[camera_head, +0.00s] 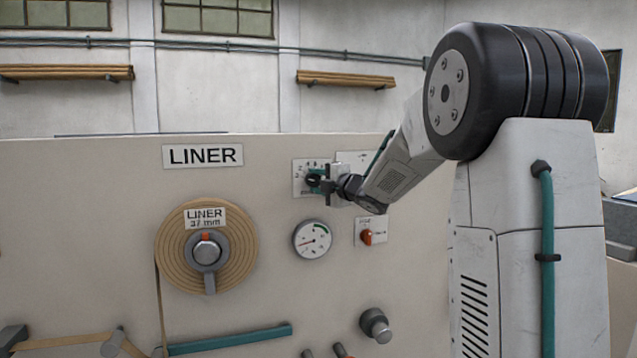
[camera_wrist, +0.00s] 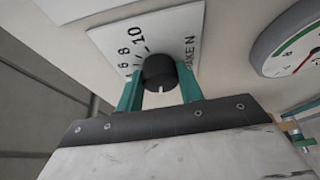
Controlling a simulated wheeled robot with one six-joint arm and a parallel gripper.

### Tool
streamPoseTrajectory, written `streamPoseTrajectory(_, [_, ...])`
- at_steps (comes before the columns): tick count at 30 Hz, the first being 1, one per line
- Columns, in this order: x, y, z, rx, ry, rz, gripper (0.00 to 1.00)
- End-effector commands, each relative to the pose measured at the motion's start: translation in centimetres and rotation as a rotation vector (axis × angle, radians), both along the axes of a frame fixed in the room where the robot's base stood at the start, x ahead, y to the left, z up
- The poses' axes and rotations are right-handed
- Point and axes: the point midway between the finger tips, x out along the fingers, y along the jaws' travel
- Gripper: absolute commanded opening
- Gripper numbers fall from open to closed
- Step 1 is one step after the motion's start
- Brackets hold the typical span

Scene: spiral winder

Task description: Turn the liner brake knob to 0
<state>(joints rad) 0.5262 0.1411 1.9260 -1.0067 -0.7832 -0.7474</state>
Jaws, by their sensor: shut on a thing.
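The liner brake knob is a round black knob (camera_wrist: 160,73) on a white dial plate (camera_wrist: 107,36) in the wrist view. The plate shows the printed numbers 6, 8 and 10 and part of a word. A pale mark shows on the knob's face, toward the gripper body. My gripper (camera_wrist: 160,88) has teal fingers, one on each side of the knob, and is shut on it. In the head view my gripper (camera_head: 318,182) reaches the dial plate (camera_head: 299,172) from the right and hides part of the knob and scale.
A round gauge (camera_head: 312,239) is just below the dial plate. A LINER roll (camera_head: 170,246) is at the left, below the LINER sign (camera_head: 203,156). A grey knob (camera_head: 376,325) protrudes lower down.

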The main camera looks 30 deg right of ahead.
Motion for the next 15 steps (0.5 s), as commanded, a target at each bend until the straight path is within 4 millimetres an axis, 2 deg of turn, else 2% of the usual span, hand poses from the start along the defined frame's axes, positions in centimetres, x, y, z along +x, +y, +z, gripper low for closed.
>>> streamPoseTrajectory(8, [-0.01,0.06,-0.14,-0.001,0.002,0.001,0.14])
streamPoseTrajectory(9, [-0.01,0.06,-0.14,-0.001,0.002,0.001,0.48])
streamPoseTrajectory(10, [-0.01,0.06,-0.14,-0.001,0.002,0.001,0.56])
streamPoseTrajectory(15, [-0.01,0.00,-0.08,0.000,0.001,0.000,0.59])
